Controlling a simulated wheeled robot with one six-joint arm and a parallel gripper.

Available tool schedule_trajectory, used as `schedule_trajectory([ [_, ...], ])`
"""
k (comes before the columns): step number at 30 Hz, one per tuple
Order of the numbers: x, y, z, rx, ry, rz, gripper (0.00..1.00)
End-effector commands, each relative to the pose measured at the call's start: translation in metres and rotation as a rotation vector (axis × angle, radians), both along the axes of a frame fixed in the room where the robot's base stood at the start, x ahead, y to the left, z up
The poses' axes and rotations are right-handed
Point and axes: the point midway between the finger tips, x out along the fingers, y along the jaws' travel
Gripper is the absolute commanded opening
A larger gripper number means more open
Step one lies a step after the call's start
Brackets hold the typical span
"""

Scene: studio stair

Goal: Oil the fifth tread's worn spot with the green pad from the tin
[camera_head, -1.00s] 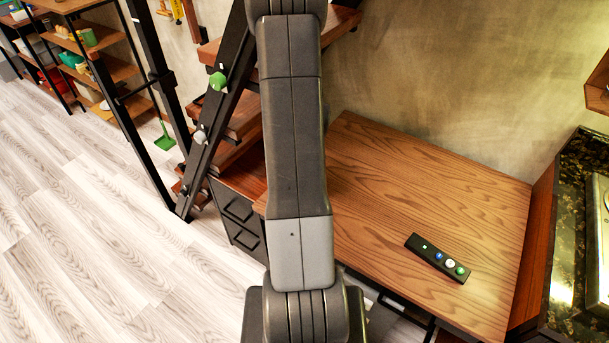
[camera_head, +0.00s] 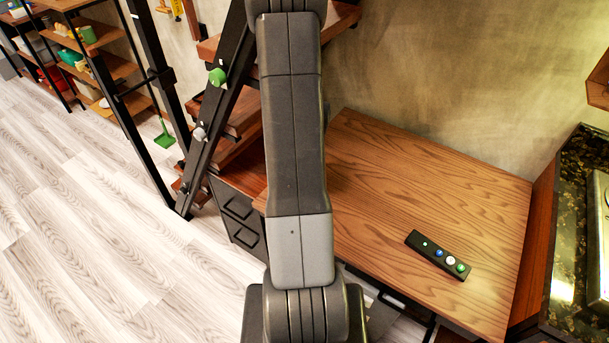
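The stair (camera_head: 227,96) has brown wooden treads and a black sloping side rail, and stands left of centre, partly hidden behind my arm. One brown tread (camera_head: 244,118) shows between the rail and my arm; I cannot tell which tread is the fifth, and no worn spot can be made out. A green knob-like piece (camera_head: 217,76) and a pale one (camera_head: 199,134) sit on the rail. I cannot make out a green pad or a tin. My arm runs up the middle of the view and out at the top. My gripper is out of view.
A wooden table (camera_head: 420,190) stands right of my arm, mostly bare, with a black strip with coloured buttons (camera_head: 438,256) on it. A dark stone counter (camera_head: 577,215) is at far right. Shelves (camera_head: 85,40) stand at upper left. Pale floor (camera_head: 80,220) is clear at left.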

Motion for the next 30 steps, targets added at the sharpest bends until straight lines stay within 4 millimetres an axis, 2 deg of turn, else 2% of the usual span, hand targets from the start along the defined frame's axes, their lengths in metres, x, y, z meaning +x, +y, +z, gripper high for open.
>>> schedule_trajectory([
  [30, 0.0, 0.0, -0.0084, 0.0, 0.0, 0.0, 0.36],
])
